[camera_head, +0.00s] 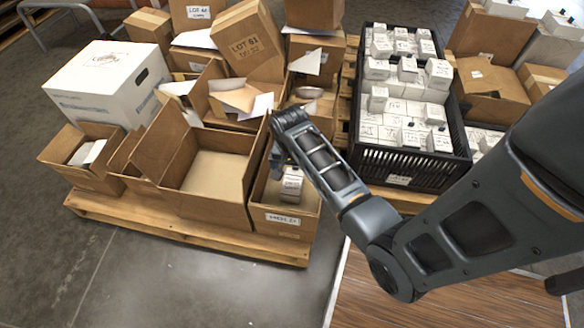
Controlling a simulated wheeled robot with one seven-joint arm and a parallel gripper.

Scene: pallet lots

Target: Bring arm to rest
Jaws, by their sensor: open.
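My arm reaches in from the right and bends at an elbow joint low in the picture. Its forearm points up and left over the pallet. My gripper (279,160) is at the far end, above the open carton at the pallet's front right. The jaws are open, and they are small and partly hidden by the wrist. A small white box (291,184) sits inside that carton (281,222), below and slightly right of my gripper. It looks apart from the jaws.
Open cartons (212,215) crowd the wooden pallet (180,228), with a white box (105,82) at the left. A black crate (395,162) full of small white boxes stands right of my forearm. The grey floor (170,290) in front is clear.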

